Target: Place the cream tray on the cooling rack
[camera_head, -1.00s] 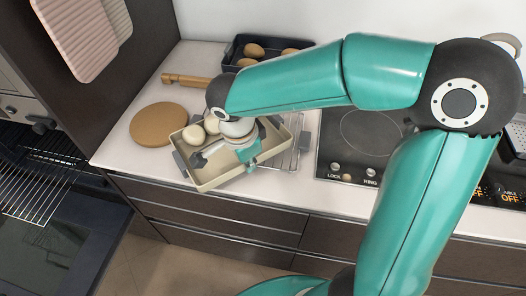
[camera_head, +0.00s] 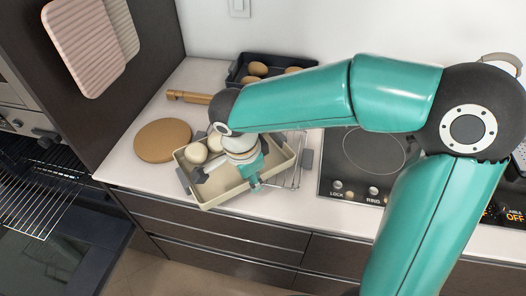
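The cream tray (camera_head: 229,194) lies at an angle over the counter's front part, with pale round buns (camera_head: 196,153) in it. The wire cooling rack (camera_head: 293,176) shows at the tray's right end; the rest of it is hidden by the tray. I cannot tell whether the tray touches the rack. My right gripper (camera_head: 228,178) is over the tray, with its fingers pointing down at the tray's inside and front edge. The wrist hides part of the grip, so I cannot tell whether it holds the tray. My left gripper is not in view.
A round wooden board (camera_head: 163,140) lies left of the tray, with a rolling pin (camera_head: 188,97) behind it. A dark tray (camera_head: 238,75) with brown buns is at the back. The cooktop (camera_head: 345,185) is to the right. An oven rack (camera_head: 40,200) is at far left.

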